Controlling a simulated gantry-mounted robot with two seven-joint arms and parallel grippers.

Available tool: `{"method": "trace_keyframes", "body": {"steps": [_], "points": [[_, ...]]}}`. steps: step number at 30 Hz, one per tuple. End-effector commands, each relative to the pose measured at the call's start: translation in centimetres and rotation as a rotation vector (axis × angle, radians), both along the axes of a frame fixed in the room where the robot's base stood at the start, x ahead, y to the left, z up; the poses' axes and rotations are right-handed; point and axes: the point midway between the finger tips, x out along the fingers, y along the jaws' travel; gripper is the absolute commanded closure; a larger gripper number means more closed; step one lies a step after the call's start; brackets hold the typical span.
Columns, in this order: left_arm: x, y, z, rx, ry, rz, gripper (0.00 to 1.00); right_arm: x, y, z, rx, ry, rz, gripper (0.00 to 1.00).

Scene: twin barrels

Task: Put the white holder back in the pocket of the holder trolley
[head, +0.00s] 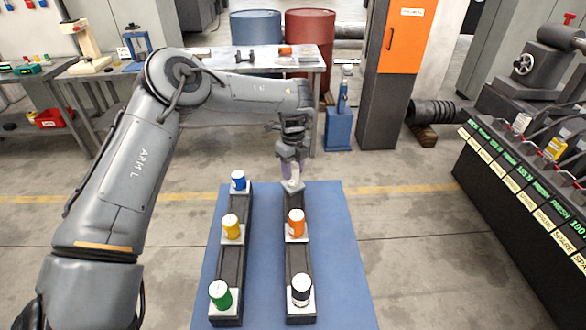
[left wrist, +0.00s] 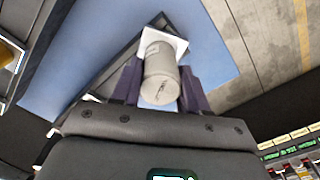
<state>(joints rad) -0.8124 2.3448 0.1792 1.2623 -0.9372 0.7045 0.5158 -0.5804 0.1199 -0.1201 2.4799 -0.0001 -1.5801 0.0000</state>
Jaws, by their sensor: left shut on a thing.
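My left gripper (head: 291,168) is at the far end of the right-hand rail of the blue-topped holder trolley (head: 345,230). It is shut on the white holder, which shows in the left wrist view (left wrist: 160,78) as a pale grey-white cylinder between the two dark purple fingers (left wrist: 161,88). A white square pocket plate (head: 293,186) lies just below the gripper, and in the left wrist view a white plate (left wrist: 176,42) shows at the holder's far end. Whether the holder touches or sits in the pocket I cannot tell. My right gripper is out of view.
On the right rail stand an orange holder (head: 296,223) and a black-and-white one (head: 301,291). On the left rail stand blue (head: 238,181), yellow (head: 231,227) and green (head: 220,295) holders. A dark console (head: 520,215) is at the right; the floor between is clear.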

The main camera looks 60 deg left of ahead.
Motion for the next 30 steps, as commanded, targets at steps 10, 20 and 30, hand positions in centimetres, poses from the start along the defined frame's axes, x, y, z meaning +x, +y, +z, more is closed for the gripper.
{"method": "trace_keyframes", "body": {"steps": [10,20,30], "points": [[0.1,0.0,-0.2,0.0,-0.002,0.0,0.27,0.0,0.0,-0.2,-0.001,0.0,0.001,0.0],[0.0,0.0,-0.2,0.0,0.001,0.0,0.26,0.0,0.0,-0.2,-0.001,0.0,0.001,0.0],[0.1,0.0,4.1,0.003,-0.003,-0.001,0.26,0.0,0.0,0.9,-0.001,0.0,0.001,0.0]]}}
